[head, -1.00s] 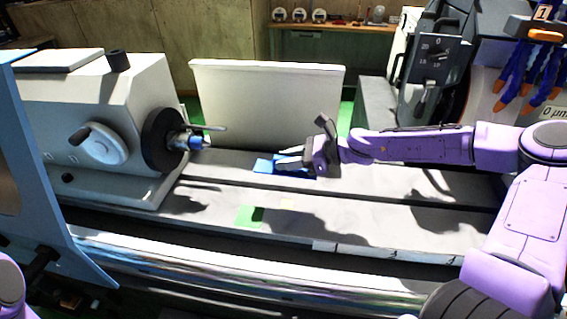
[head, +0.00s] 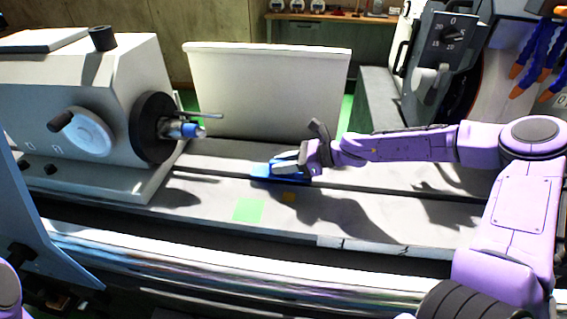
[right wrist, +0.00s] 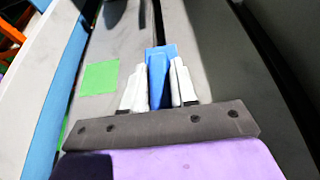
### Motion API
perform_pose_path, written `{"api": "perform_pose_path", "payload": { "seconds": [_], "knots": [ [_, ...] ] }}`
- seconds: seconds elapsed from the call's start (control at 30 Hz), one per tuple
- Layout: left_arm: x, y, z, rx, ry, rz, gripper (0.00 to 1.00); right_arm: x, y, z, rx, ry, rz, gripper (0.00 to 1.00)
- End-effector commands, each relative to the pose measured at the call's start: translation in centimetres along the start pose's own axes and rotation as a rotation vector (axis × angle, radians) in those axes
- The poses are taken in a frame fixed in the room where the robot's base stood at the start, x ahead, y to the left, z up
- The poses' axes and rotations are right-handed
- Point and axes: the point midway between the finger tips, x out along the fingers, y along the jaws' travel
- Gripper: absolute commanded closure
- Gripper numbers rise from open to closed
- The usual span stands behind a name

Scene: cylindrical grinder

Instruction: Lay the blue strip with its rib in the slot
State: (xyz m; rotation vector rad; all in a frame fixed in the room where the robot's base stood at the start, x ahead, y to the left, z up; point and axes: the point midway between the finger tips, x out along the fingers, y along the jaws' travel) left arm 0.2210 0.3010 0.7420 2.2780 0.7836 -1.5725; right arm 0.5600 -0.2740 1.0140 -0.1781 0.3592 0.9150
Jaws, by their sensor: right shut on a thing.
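The blue strip (head: 262,169) is low at the bed in the head view, partly covered by my right gripper (head: 278,164). In the right wrist view, the raised blue part of the strip (right wrist: 157,80) stands between the two pale fingers of my right gripper (right wrist: 158,82), which is shut on it. The slot (right wrist: 158,22) is a dark groove along the grey bed, and the strip's far end lines up with it there. I cannot tell whether the rib is in the slot. The strip's underside is hidden. My left gripper is out of view.
The grinder's headstock with a handwheel (head: 82,131) is at the left. A pale upright panel (head: 265,95) stands behind the strip. The bed around the green square is clear.

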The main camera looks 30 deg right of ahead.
Motion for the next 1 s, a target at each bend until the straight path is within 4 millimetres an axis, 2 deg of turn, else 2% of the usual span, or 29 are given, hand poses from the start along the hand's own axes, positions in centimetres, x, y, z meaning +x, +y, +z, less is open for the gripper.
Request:
{"api": "perform_pose_path", "payload": {
  "seconds": [0.33, 1.0],
  "knots": [
    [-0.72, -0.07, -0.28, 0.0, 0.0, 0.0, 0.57, -0.23, 0.28, 0.1, 0.001, -0.001, 0.0, 1.0],
    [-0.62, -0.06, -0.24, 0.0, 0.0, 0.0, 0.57, 0.02, 0.02, -0.02, 0.001, 0.0, 0.0, 1.0]
  ]
}}
